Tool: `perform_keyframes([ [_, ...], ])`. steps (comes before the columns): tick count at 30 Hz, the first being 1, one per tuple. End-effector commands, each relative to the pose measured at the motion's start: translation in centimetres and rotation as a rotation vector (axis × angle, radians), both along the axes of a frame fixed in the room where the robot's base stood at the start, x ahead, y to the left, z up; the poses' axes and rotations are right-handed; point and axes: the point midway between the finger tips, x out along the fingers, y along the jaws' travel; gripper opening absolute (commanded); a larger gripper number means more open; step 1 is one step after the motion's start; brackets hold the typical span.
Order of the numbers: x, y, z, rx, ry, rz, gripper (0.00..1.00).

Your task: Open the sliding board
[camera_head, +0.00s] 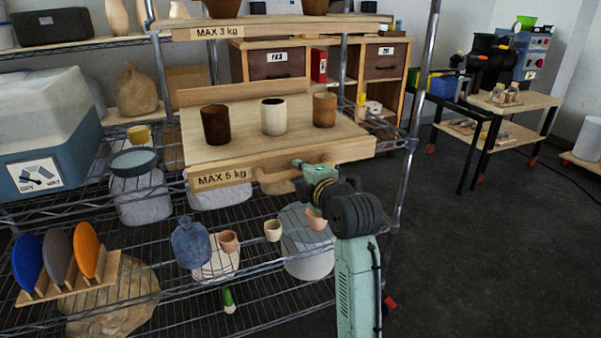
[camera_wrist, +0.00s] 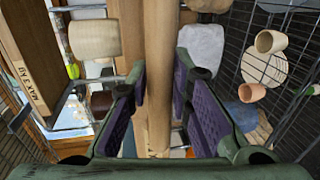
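The sliding board (camera_head: 235,150) is a light wooden shelf board with a "MAX 5 kg" label on its front. A dark brown cup (camera_head: 215,124), a cream cup (camera_head: 274,117) and a brown cup (camera_head: 324,110) stand upright on it. My gripper (camera_head: 300,166) is at the right part of the board's front edge. In the wrist view, the wooden front part of the board (camera_wrist: 159,60) runs between the two purple-padded fingers of my gripper (camera_wrist: 160,90). The fingers are spread, with gaps visible beside the wood. Contact at the fingertips cannot be made out.
The "MAX 3 kg" board (camera_head: 270,29) is above. Small cups (camera_head: 272,231), a blue sack (camera_head: 190,243) and a rack of coloured discs (camera_head: 66,287) are on the wire shelf below. A metal post (camera_head: 410,150) stands right of my arm. Floor at right (camera_head: 480,260) is clear.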

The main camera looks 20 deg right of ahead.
Motion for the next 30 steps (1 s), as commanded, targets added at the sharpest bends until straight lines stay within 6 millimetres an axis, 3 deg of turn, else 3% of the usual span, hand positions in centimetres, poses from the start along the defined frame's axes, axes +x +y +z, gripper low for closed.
perform_keyframes([
  [8, -0.01, 0.00, 0.00, 0.000, 0.000, 0.000, 0.00],
  [30, 0.12, -0.01, -0.07, 0.000, 0.000, 0.000, 0.00],
])
